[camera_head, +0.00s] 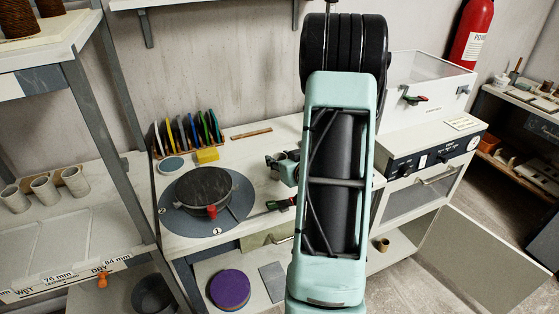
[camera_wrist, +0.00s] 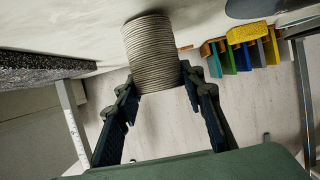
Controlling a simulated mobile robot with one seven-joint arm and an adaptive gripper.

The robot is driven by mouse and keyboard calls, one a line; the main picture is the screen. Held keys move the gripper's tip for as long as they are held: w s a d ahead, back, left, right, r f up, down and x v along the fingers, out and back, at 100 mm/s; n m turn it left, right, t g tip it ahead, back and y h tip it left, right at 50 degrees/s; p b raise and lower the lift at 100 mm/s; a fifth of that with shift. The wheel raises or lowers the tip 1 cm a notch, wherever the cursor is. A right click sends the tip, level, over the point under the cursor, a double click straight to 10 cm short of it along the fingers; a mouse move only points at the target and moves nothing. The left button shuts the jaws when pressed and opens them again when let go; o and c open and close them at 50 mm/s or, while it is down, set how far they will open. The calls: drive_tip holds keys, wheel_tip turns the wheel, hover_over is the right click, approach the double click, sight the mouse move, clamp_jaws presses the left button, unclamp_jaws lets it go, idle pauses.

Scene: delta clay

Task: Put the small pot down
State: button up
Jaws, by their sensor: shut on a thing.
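The small pot (camera_wrist: 151,45) appears in the wrist view as a ribbed, grey-beige cylinder. My gripper (camera_wrist: 160,82) is shut on it, with one dark finger on each side of its near end. The pot's far end lies against the pale bench surface in the picture; I cannot tell whether they touch. In the head view the pot is hidden behind my arm, and only part of my gripper (camera_head: 283,166) shows left of the arm, over the workbench (camera_head: 240,208).
A kiln-like cabinet (camera_head: 425,160) with an open door (camera_head: 487,260) stands right. Three pale cups (camera_head: 44,190) sit on the left shelf.

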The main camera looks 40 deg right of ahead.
drive_tip(key=shift+f, duration=0.25)
drive_tip(key=shift+f, duration=0.15)
drive_tip(key=o, duration=1.2)
drive_tip(key=shift+r, duration=0.35)
drive_tip(key=v, duration=1.2)
drive_tip(key=shift+f, duration=0.15)
